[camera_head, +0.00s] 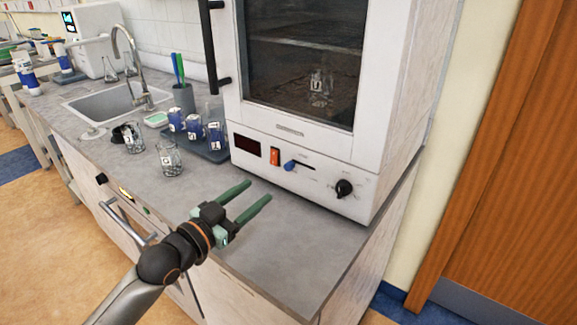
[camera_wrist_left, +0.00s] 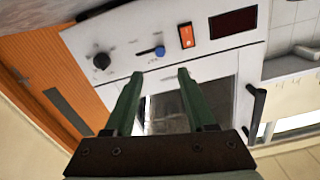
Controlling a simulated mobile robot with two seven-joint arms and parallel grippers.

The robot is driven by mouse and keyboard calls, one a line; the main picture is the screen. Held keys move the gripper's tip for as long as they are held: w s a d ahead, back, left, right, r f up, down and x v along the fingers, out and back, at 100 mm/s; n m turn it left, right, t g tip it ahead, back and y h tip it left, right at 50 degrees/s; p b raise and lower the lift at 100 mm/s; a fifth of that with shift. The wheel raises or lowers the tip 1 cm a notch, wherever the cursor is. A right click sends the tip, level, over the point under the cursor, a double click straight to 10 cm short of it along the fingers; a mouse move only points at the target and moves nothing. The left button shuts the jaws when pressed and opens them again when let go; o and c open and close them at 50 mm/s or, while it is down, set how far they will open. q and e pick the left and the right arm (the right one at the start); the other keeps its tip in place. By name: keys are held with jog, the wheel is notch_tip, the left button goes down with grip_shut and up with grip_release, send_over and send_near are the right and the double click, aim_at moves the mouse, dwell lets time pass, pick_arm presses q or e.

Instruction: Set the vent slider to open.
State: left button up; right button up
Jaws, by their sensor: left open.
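The vent slider (camera_head: 290,165) is a small blue knob on the lower front panel of a white oven (camera_head: 300,143). It sits at the left end of a short dark slot in the head view. The slider also shows in the left wrist view (camera_wrist_left: 160,51), where the picture is turned over and the slot runs left from it. My left gripper (camera_head: 259,191), with green fingers, is open and empty over the counter, in front of and below the panel. In the left wrist view its fingertips (camera_wrist_left: 159,73) are apart from the slider. My right gripper is not in view.
An orange switch (camera_head: 274,156) and a dark display (camera_head: 247,146) lie left of the slider; a black dial (camera_head: 343,187) lies right. Glass beakers (camera_head: 169,159) and a tray of blue-labelled containers (camera_head: 216,153) stand left on the counter. The counter's front right (camera_head: 290,245) is clear.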

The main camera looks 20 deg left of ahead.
aim_at(286, 168)
pick_arm(q)
jog(key=x, duration=1.1)
jog(key=shift+w+f, duration=0.1)
jog(key=shift+w, duration=0.2)
jog(key=shift+c, duration=0.3)
grip_shut()
dwell(0.6)
